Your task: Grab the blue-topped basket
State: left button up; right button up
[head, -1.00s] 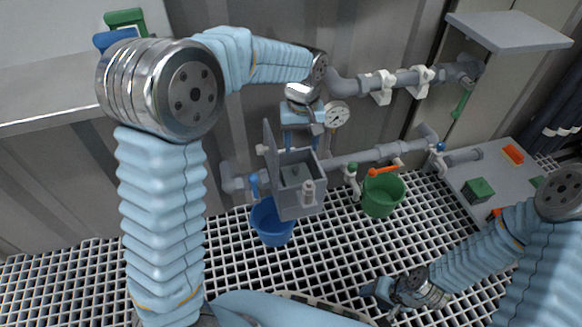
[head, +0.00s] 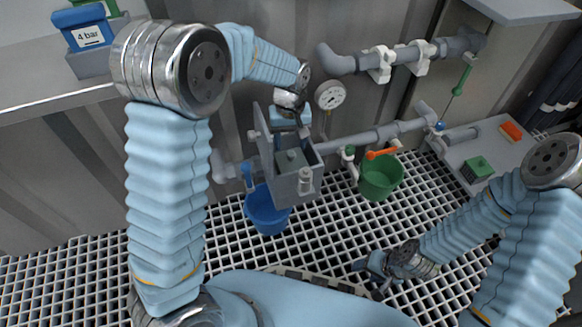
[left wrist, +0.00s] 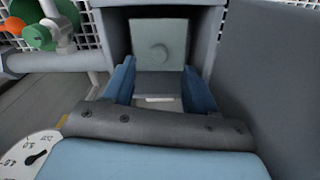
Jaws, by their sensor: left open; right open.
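A block with a blue top (head: 84,26), a white "4 bar" label and a grey lower body stands on the shelf at the upper left; it looks like the blue-topped basket. My left gripper (head: 290,120) is far to its right, over an open grey box (head: 296,187) with its lid upright. In the left wrist view its two blue fingers (left wrist: 157,85) are apart, with a pale grey-green plate (left wrist: 158,48) with a round boss beyond them in the box. Nothing is clearly held. My right gripper (head: 372,268) is low over the grating, its fingertips small; it looks empty.
Pipes and a gauge (head: 330,95) run along the wall. A green block (head: 476,169) lies on the right platform. The front grating is mostly clear.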

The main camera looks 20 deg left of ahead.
aim_at(291, 153)
pick_arm(q)
notch_tip(291, 153, down, 4)
jog(key=shift+d+f+b, duration=0.1)
jog(key=shift+f+b, duration=0.05)
jog(key=shift+b, duration=0.35)
grip_shut()
